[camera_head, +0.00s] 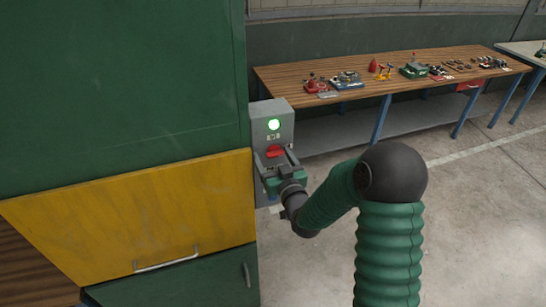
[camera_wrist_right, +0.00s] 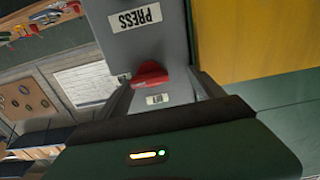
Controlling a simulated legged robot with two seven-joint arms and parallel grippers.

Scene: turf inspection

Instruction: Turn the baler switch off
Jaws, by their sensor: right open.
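The baler switch is a red handle (camera_head: 275,152) on a grey control box (camera_head: 272,110) fixed at the right side of the green and yellow baler (camera_head: 130,205). A round green lamp (camera_head: 273,125) glows above the handle. My right gripper (camera_head: 276,165) is open at the box, with its fingers around or just below the red handle. In the right wrist view the red handle (camera_wrist_right: 150,75) shows between the two fingers; I cannot tell whether they touch it. A "PRESS" label (camera_wrist_right: 134,18) is on the box. My left gripper is not in view.
A wooden workbench (camera_head: 290,73) with several tools stands behind, to the right of the box. The yellow baler door has a metal handle (camera_head: 166,262). The concrete floor (camera_head: 480,200) at right is clear.

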